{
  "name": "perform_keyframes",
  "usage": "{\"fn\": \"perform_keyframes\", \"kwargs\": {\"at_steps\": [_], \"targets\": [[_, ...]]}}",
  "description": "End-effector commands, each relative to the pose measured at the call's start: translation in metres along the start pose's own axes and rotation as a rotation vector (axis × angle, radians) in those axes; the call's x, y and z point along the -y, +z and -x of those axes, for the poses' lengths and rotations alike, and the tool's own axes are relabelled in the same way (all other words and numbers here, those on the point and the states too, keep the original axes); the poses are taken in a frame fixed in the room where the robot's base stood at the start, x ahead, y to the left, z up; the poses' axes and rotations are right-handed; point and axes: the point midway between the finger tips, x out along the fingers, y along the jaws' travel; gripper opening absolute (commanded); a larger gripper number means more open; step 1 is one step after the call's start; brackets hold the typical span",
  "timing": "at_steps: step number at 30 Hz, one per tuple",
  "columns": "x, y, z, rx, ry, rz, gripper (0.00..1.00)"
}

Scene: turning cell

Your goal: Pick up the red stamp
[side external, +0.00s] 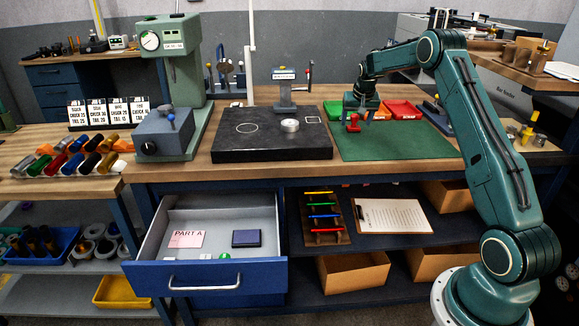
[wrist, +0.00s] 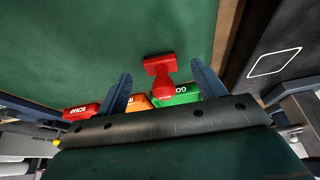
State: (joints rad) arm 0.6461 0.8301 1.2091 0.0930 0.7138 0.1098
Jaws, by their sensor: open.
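The red stamp (side external: 354,123) stands on the green mat (side external: 400,146) near the mat's back left part. It also shows in the wrist view (wrist: 161,73), between and just beyond the fingertips. My gripper (side external: 360,112) is above and close around the stamp in the side view, pointing down. In the wrist view my gripper (wrist: 160,82) is open, with one dark finger on each side of the stamp and gaps showing on both sides. I cannot tell whether either finger touches the stamp.
Green GO (wrist: 178,95), orange (wrist: 138,103) and red SCRAP (wrist: 82,112) bins stand close behind the stamp. A black plate (side external: 270,138) with a round metal piece (side external: 290,125) lies left of the mat. An open drawer (side external: 212,275) juts out below. The mat's front is clear.

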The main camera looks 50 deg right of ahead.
Motion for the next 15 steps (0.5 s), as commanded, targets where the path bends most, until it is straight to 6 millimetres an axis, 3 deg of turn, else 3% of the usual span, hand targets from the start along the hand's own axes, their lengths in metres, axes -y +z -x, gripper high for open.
{"fn": "perform_keyframes", "kwargs": {"at_steps": [6,15], "targets": [[-0.001,0.000,-0.024,0.001,0.000,0.000,0.69],[-0.001,-0.001,-0.031,-0.001,0.000,0.000,0.69]]}}
